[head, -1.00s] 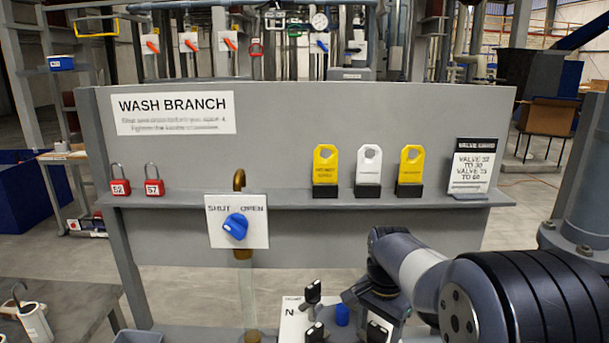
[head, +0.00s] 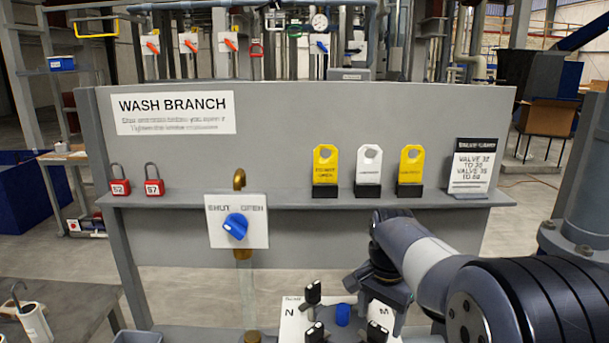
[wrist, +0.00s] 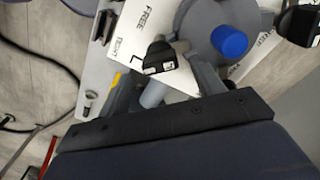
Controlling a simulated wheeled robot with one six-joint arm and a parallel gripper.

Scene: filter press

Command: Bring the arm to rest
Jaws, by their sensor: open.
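My arm reaches in from the right of the head view, its grey links bent down over the bench. My gripper (head: 376,288) hangs beside the front of the grey board, above the right part of a white labelled plate (head: 290,308). It is open, and nothing shows held in it. In the wrist view, its dark body fills the bottom, and the plate with the word FREE (wrist: 145,20) lies beyond it. The blue cap also shows in the wrist view (wrist: 229,41).
A blue knob (head: 235,226) on a SHUT/OPEN plate stands left of the arm.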

